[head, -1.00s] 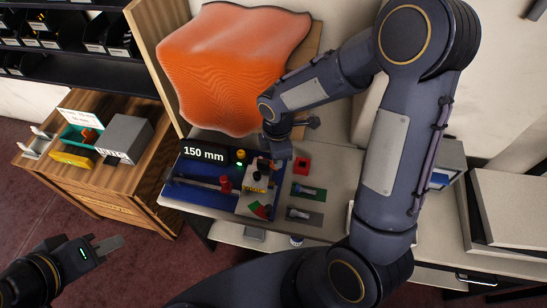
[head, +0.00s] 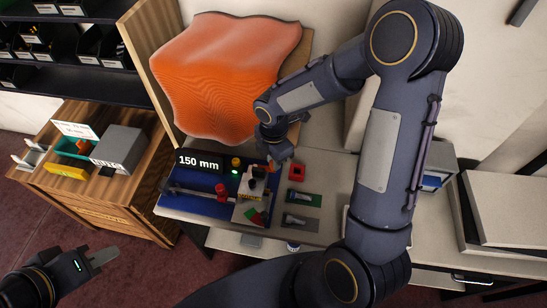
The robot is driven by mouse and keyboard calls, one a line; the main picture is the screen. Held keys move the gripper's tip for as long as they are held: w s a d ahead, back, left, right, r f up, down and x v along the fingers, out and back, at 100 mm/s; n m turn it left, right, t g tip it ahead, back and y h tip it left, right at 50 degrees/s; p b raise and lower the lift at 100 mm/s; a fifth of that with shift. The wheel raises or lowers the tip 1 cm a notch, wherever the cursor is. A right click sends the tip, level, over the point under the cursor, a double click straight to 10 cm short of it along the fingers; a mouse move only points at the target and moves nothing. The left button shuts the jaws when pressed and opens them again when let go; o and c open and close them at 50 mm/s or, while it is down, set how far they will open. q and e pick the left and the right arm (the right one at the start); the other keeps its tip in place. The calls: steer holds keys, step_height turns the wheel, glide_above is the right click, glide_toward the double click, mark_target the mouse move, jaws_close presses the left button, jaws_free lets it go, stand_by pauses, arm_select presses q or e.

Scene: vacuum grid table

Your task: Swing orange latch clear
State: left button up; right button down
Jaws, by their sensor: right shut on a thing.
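My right gripper (head: 272,157) points down over the upper right part of the blue-based fixture (head: 207,206). It is shut on the small orange latch (head: 270,167), which is mostly hidden by the fingers. Beside it on the fixture stands a pale block (head: 243,210) with a black knob, a red and green piece, and a red post (head: 220,190). A display (head: 200,162) reads 150 mm, and a green light glows near it. My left gripper (head: 104,256) is open and empty, low at the left, away from the table.
A large wavy orange panel (head: 225,75) stands behind the fixture. Right of the fixture lie a red square part (head: 297,172) and green (head: 304,195) and grey (head: 300,223) pads. A wooden cabinet (head: 100,205) with bins stands at the left.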

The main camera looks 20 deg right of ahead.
steer(key=c, duration=1.3)
jaws_free()
steer(key=shift+r, duration=0.1)
step_height(320, 180, up, 8)
steer(key=shift+f, duration=0.15)
steer(key=s+r+m+t+y, duration=0.2)
steer(key=s+r+m, duration=0.2)
steer(key=s+m, duration=0.5)
steer(key=s+d+r+m+t+y, duration=0.1)
steer(key=s+r+m+t, duration=0.2)
steer(key=s+m, duration=0.6)
step_height(320, 180, up, 2)
steer(key=m, duration=0.4)
steer(key=shift+d+r+t+y, duration=0.2)
steer(key=shift+d+t+y, duration=0.1)
steer(key=shift+y, duration=0.1)
